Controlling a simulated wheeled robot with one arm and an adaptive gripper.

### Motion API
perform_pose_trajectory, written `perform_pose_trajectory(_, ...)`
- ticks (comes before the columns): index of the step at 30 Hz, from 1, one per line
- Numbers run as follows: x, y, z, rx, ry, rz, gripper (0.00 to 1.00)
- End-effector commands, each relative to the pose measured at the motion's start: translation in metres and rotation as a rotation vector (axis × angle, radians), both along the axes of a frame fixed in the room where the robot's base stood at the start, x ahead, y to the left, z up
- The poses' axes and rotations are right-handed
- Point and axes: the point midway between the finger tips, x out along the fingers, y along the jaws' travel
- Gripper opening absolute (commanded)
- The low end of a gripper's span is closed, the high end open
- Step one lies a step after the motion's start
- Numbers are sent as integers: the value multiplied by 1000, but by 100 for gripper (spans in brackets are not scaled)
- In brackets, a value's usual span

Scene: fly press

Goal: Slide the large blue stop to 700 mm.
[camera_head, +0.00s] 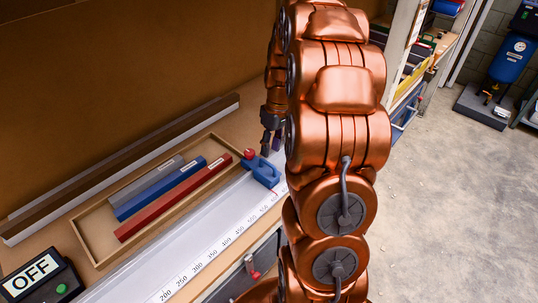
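The large blue stop (262,172) sits on the white scale rail (190,246), close to the left edge of my arm. A red knob (250,154) is at its left end. The rail's numbers rise from 200 toward the upper right, and readable ones reach about 500. My arm hides the rail beyond the stop, including any 700 mark. My gripper (271,146) points down just behind and above the stop, partly covered by my arm. Its fingertips are small and dark; I cannot tell their opening or whether they touch the stop.
A shallow wooden tray (92,242) holds grey (146,181), blue (160,188) and red (172,198) bars left of the rail. A black box with an OFF sign (32,272) is at lower left. Shelving (402,50) stands behind my arm; open floor (440,210) lies right.

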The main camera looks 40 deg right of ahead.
Motion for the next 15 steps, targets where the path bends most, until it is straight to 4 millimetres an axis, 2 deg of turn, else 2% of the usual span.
perform_pose_trajectory(6, -3, 7, -26, 6, 9, 1, 37)
perform_pose_trajectory(15, -2, 9, -41, 2, 1, 0, 37)
